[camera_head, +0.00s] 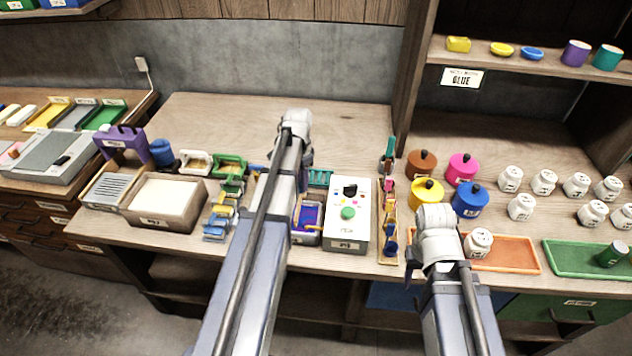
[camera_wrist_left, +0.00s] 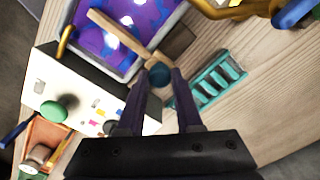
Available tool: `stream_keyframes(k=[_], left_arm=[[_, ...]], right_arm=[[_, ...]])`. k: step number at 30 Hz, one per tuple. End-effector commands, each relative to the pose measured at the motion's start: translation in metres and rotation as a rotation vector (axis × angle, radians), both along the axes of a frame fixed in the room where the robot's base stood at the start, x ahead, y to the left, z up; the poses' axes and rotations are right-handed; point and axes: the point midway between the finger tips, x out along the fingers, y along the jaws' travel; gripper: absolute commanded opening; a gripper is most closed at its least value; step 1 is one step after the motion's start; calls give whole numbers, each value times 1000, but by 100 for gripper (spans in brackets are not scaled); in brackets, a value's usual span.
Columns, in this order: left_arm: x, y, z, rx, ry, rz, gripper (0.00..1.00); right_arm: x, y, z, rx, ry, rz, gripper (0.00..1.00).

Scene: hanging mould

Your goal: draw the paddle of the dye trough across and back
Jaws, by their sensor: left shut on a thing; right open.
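The dye trough (camera_head: 307,216) is a small grey tray of purple-blue dye, partly hidden by my left arm in the head view. In the left wrist view the trough (camera_wrist_left: 130,12) fills the upper left. Its paddle (camera_wrist_left: 120,33) is a pale wooden bar lying slantwise over the dye, with a round dark teal knob (camera_wrist_left: 160,75) at its near end. My left gripper (camera_wrist_left: 159,82) is shut on this knob, at the trough's edge. My right gripper (camera_head: 411,262) is open at the table's front, mostly hidden by its own arm.
A white box (camera_head: 348,235) with a green button stands beside the trough. A teal rack (camera_wrist_left: 212,84) is close to my left fingers. A narrow wooden rack (camera_head: 388,240) stands right of the box. Coloured pots and white jars crowd the right; the back table is clear.

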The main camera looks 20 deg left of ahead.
Motion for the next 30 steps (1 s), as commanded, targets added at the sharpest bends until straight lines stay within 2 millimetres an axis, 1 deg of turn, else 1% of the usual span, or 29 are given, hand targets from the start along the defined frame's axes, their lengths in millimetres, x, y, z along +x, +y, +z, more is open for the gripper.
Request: stream_keyframes(k=[1,3,6,9,17,18,25,30], left_arm=[[-3,13,0,1,0,6,0],[-7,25,0,1,0,4,0],[-10,36,0,0,0,2,0],[-12,41,0,1,0,0,0],[-12,42,0,5,1,0,0],[-12,42,0,5,1,1,37],[-12,41,0,2,0,0,63],[-12,40,0,1,0,0,64]], right_arm=[[0,0,0,0,0,0,50],[0,0,0,0,0,0,50],[0,0,0,0,0,0,50],[0,0,0,0,0,0,50],[0,0,0,0,0,0,50],[0,0,0,0,0,0,50],[0,0,0,0,0,0,50],[0,0,0,0,0,0,50]])
